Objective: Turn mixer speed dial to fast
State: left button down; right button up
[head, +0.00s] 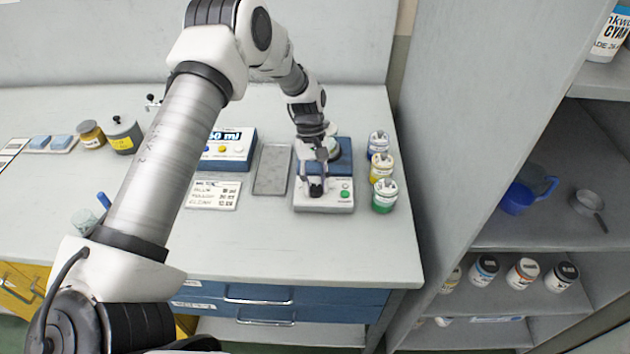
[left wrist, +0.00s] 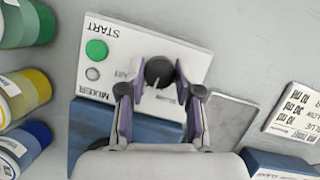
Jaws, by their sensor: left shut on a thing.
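The mixer (head: 337,207) is a white and blue unit on the bench, with a green START button (head: 345,194) on its panel. Its black speed dial (left wrist: 158,71) sits between the fingers of my left gripper (left wrist: 157,78) in the left wrist view. The gripper is shut on the dial. The dial's pale pointer mark shows at its lower edge in that view, near small lettering partly hidden by the fingers. In the head view my left gripper (head: 315,183) reaches down over the panel. My right gripper is not in view.
Blue, yellow and green ink jars (head: 383,196) stand close right of the mixer. A grey tray (head: 272,169) lies to its left, then a blue display unit (head: 230,149) and a written card (head: 213,194). The bench front is clear. Shelves (head: 541,232) stand at right.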

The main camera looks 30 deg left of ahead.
pick_arm(q)
jog(key=m+y, duration=0.1)
jog(key=m, duration=0.2)
jog(key=m+g+y, duration=0.1)
jog(key=m, duration=0.2)
jog(key=shift+d+m+p, duration=0.15)
jog(key=shift+m+p, duration=0.15)
jog(key=shift+p, duration=0.1)
jog(key=m+y+p, duration=0.1)
jog(key=m+y, duration=0.1)
jog(key=m, duration=0.3)
jog(key=shift+d, duration=0.1)
jog(key=shift+f+m+y, duration=0.1)
jog(key=shift+m+y, duration=0.2)
jog(key=c, duration=0.8)
grip_release()
jog(key=v, duration=1.2)
jog(key=shift+w, duration=0.15)
